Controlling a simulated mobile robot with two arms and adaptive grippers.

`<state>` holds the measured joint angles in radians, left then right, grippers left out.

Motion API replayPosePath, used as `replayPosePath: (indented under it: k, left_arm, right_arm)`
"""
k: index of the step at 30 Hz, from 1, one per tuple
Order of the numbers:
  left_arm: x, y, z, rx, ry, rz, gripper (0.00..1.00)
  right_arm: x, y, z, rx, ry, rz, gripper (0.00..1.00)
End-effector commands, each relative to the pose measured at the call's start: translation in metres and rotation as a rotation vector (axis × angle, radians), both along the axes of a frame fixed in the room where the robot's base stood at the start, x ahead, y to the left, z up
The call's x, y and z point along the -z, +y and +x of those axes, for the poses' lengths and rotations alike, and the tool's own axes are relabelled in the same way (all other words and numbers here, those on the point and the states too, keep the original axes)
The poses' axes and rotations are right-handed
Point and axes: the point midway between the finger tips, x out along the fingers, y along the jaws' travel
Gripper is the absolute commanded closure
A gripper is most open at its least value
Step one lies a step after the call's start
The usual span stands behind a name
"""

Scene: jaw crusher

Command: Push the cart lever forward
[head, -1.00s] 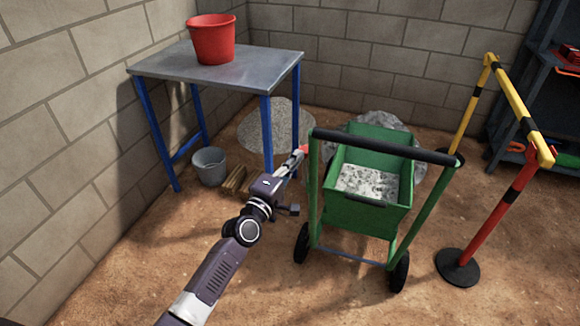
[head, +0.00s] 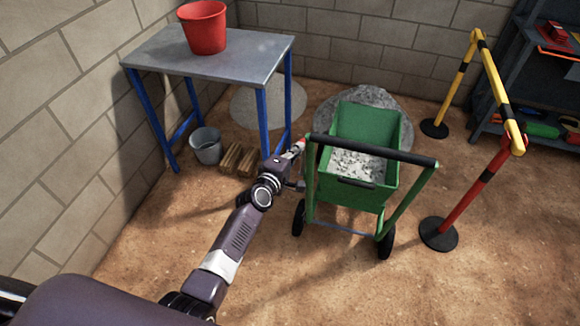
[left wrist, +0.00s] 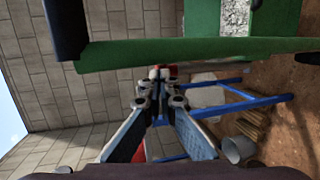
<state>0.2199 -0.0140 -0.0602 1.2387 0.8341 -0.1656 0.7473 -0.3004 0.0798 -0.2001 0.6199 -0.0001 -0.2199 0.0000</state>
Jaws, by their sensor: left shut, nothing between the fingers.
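The green cart (head: 345,193) stands upright on its wheels, its tub holding grey rubble and its black handle bar (head: 372,149) toward me. A small red tip (head: 300,142), seemingly the lever's knob, shows at the cart's left side by the left handle post. My left gripper (head: 295,151) is shut and empty right at this red tip. In the left wrist view the closed fingers (left wrist: 160,86) point at a red piece (left wrist: 166,69) beside the green post (left wrist: 200,52). I cannot tell whether they touch it. My right gripper is not in view.
A metal table (head: 205,58) with blue legs and a red bucket (head: 203,28) stands at the left. A grey bucket (head: 206,146) and wood blocks (head: 239,159) lie below. A yellow-red barrier (head: 482,190) stands right of the cart. Gravel lies behind it.

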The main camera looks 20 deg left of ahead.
Motion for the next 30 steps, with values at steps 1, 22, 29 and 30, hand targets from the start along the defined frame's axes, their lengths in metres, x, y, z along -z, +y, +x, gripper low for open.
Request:
replayPosePath:
  k: [1,22,29,30]
  left_arm:
    - [-0.005,-0.001,0.002,0.000,0.009,0.000,1.00]
    - [-0.003,-0.003,0.035,0.002,0.057,-0.001,1.00]
    - [-0.003,-0.004,0.049,0.003,0.057,-0.001,1.00]
    - [-0.003,-0.004,0.050,0.003,0.058,-0.001,1.00]
  right_arm:
    - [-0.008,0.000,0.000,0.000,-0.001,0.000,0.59]
    - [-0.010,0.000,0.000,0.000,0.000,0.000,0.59]
    - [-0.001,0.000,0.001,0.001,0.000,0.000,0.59]
    - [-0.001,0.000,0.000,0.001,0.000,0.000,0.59]
